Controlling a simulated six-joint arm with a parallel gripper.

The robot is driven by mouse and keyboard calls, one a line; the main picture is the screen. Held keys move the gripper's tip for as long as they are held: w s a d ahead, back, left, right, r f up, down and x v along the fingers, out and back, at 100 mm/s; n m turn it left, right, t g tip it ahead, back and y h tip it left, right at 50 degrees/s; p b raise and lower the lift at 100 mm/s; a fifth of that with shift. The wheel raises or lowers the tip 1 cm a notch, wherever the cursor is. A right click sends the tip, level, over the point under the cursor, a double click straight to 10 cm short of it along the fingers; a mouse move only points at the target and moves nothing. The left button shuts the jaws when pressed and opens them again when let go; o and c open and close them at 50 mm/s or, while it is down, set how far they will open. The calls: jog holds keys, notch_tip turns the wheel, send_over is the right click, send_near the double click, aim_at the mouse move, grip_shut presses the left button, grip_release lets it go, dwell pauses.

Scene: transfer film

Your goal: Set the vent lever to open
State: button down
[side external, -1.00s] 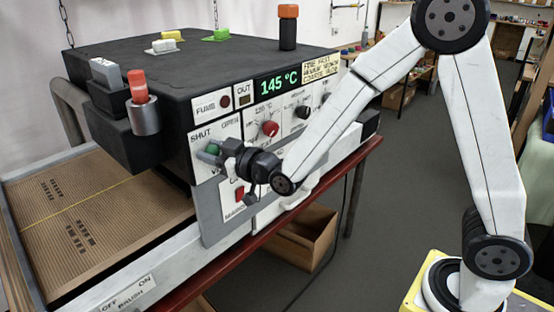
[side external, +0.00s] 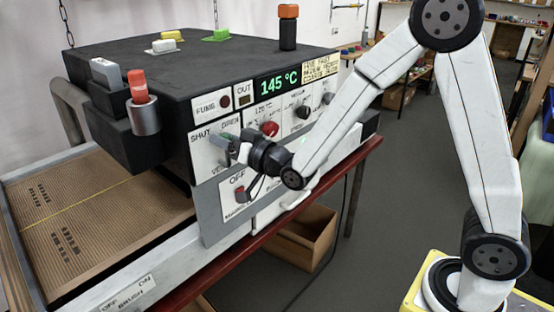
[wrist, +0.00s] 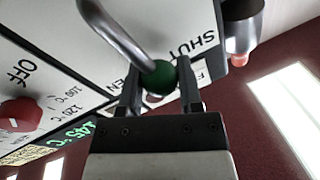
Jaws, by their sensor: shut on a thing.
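The vent lever is a bent metal rod (wrist: 120,32) with a green ball knob (wrist: 163,77). It sits on the white front panel of the dark dryer, under the labels SHUT and OPEN. My gripper (side external: 230,145) is shut on the green knob, with one finger on each side of it in the wrist view (wrist: 163,88). In the side view the knob is mostly hidden by the fingers and stands just below the OPEN label (side external: 231,125). The SHUT label (side external: 200,137) is to its left.
A red knob (side external: 270,129) and a black knob (side external: 303,112) are to the right on the panel. A red-topped metal cylinder (side external: 144,117) juts out at the left. The brown mesh belt (side external: 60,205) lies below left.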

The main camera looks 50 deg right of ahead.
aim_at(231, 131)
jog(key=d+m, duration=0.1)
jog(key=m, duration=0.1)
jog(key=d+m+h, duration=0.1)
jog(key=m, duration=0.1)
jog(key=shift+d+f+t, duration=0.15)
jog(key=shift+d+t, duration=0.05)
jog(key=shift+t, duration=0.1)
jog(key=shift+d+f+m+t+h, duration=0.25)
jog(key=shift+d+m, duration=0.35)
jog(key=shift+m, duration=0.65)
jog(key=shift+d+f+m+t+h, duration=0.1)
jog(key=shift+d+f+m+h, duration=0.35)
jog(key=shift+m, duration=0.8)
jog(key=shift+d+r, duration=0.1)
jog(key=shift+c, duration=1.4)
grip_release()
jog(key=v, duration=0.7)
jog(key=shift+s, duration=0.45)
jog(key=shift+d, duration=0.1)
